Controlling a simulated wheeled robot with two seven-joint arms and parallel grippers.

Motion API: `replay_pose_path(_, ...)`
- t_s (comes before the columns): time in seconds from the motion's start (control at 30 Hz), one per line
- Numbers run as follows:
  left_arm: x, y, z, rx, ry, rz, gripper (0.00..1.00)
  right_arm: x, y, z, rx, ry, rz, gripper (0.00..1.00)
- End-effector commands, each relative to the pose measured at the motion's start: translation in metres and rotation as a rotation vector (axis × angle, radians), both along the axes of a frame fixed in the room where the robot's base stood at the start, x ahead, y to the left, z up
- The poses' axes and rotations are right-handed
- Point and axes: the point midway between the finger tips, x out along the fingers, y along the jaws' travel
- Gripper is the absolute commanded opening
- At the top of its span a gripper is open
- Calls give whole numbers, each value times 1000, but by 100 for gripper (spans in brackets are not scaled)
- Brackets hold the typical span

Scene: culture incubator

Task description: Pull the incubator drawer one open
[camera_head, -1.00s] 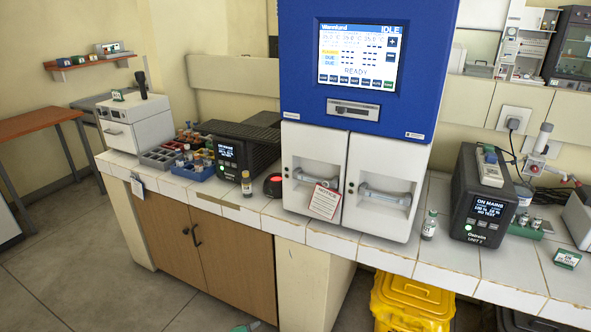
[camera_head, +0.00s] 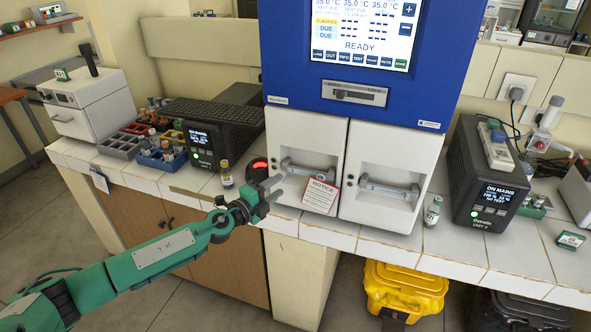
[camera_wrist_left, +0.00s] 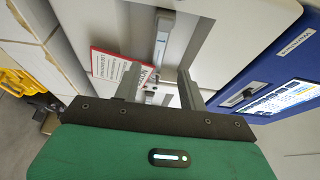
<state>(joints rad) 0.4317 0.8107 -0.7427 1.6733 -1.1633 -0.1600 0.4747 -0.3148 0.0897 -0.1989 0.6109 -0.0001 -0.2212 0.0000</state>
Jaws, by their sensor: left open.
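The incubator (camera_head: 350,110) is a tall blue and white cabinet with two white drawer fronts side by side. The left front (camera_head: 283,150) and the right front (camera_head: 370,205) each have a recessed horizontal grey handle. Both fronts look shut. My left gripper (camera_head: 276,190) is open and empty, before the lower left part of the left front. In the left wrist view its two fingers (camera_wrist_left: 160,72) spread apart, with the left handle (camera_wrist_left: 162,38) beyond the tips, no contact visible. The right handle is partly hidden behind the gripper there. My right gripper is not in view.
A small vial (camera_head: 226,174) and a red-topped button (camera_head: 258,170) stand left of the incubator. Another vial (camera_head: 433,212) stands right. A black power unit (camera_head: 487,180) is further right.

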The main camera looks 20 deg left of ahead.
Motion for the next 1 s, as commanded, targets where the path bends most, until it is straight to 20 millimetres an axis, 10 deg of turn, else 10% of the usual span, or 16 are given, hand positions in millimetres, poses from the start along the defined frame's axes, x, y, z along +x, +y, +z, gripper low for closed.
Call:
replay_pose_path(0.4, 70, -32, 0, -1, 0, 1, 42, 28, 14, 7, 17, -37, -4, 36)
replay_pose_path(0.9, 83, -38, -1, 0, 1, 0, 42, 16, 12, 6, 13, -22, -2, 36)
replay_pose_path(1.0, 83, -38, -1, 0, 1, 0, 22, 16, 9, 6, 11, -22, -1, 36)
